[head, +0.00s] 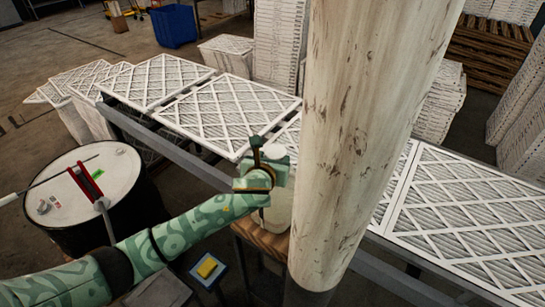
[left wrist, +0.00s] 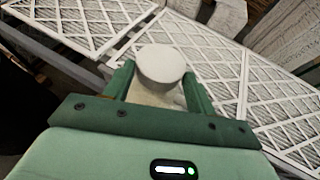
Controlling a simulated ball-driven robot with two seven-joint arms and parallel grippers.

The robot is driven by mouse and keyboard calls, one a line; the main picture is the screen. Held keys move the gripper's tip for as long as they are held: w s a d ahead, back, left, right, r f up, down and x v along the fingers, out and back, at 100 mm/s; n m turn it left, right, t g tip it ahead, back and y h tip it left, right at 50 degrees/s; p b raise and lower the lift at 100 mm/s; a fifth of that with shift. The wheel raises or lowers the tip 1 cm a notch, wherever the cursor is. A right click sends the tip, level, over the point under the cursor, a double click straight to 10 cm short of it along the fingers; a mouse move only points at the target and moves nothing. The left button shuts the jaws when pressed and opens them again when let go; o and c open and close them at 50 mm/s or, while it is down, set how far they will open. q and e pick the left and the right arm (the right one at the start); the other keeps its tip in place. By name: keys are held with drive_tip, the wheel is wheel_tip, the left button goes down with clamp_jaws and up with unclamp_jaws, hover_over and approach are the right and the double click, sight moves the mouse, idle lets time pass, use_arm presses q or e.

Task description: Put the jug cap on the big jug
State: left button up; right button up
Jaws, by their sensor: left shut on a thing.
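My left gripper (head: 268,158) is shut on the round white jug cap (left wrist: 161,64). The cap shows between the two green fingers in the left wrist view, and its pale top (head: 274,152) shows at the gripper in the head view. The big jug (head: 280,212) is whitish and stands on a small wooden-topped stand (head: 262,238), below the gripper. My gripper and the column hide much of it. A cream surface (left wrist: 150,96) shows just under the cap in the left wrist view; I cannot tell whether the cap touches the jug. My right gripper is not in view.
A thick pale column (head: 370,120) stands just right of the jug. A conveyor with white lattice filters (head: 228,112) runs behind. A drum (head: 108,190) with tools on its lid stands at left. A yellow block (head: 207,268) lies on a small blue-edged stand.

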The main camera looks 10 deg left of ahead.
use_arm(q)
drive_tip(key=o, duration=1.4)
drive_tip(key=shift+o, duration=0.2)
wheel_tip(320, 180, up, 3)
drive_tip(key=p, duration=0.3)
drive_tip(key=shift+f, duration=0.1)
wheel_tip(320, 180, up, 5)
drive_tip(key=shift+r, duration=0.1)
